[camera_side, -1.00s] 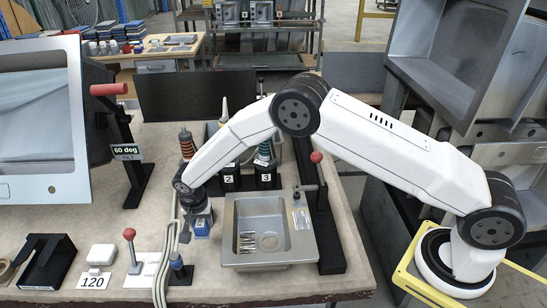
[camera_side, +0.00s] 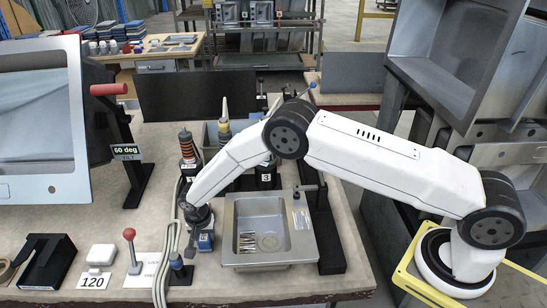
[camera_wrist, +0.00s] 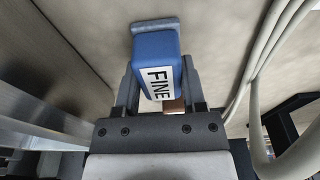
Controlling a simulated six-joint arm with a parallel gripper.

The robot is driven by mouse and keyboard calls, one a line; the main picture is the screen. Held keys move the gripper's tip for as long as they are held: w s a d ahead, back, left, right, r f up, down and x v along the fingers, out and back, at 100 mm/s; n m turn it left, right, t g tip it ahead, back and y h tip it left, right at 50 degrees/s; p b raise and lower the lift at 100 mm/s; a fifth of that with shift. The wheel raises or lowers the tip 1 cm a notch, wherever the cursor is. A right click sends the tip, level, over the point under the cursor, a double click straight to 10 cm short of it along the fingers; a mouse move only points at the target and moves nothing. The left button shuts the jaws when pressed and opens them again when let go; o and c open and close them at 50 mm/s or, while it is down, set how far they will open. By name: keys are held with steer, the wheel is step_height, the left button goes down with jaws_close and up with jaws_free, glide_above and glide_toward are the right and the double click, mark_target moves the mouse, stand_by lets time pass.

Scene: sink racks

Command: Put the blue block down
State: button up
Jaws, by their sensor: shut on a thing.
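The blue block (camera_side: 206,241) is held at the end of my arm, just left of the sink basin in the side view. In the wrist view the blue block (camera_wrist: 156,60) shows a white label reading "FINE" and a grey end. My gripper (camera_side: 203,230) points down, and its fingers lie on either side of the block. In the wrist view my gripper (camera_wrist: 160,88) is shut on it. I cannot tell whether the block's underside touches the table.
The metal sink basin (camera_side: 232,246) stands close on the right. Pale hoses (camera_side: 173,240) run along the left, with a small dark-blue piece (camera_side: 178,262) beside them. Bare tabletop (camera_side: 205,285) lies in front.

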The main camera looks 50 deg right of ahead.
mark_target(203, 239)
steer(key=shift+f, duration=0.15)
steer(key=o, duration=1.1)
steer(key=shift+o, duration=0.2)
steer(key=shift+r, duration=0.2)
step_height(203, 239, up, 12)
steer(key=s+a, duration=0.1)
steer(key=shift+s+a, duration=0.15)
steer(key=shift+f, duration=0.1)
